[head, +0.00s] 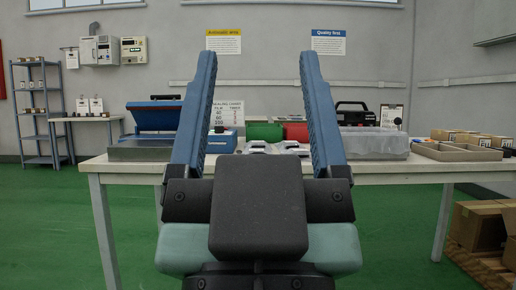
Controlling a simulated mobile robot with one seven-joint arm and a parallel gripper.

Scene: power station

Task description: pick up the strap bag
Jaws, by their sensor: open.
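My gripper (257,55) is in the middle of the head view, its two blue fingers upright and wide apart. Nothing is held between them. The worktable (400,172) stands beyond it. I cannot pick out a strap bag for certain. A black handled object (352,108) shows at the back right of the table, partly behind a grey block-like thing (376,140); I cannot tell whether it is a bag. Small light-and-dark items (257,147) lie between the fingers in the picture, apart from them. My gripper hides part of the tabletop.
A blue machine (153,117) stands at left, trays (456,152) at right. Cartons on a pallet (480,226) stand at lower right. Green floor (45,225) is clear at left.

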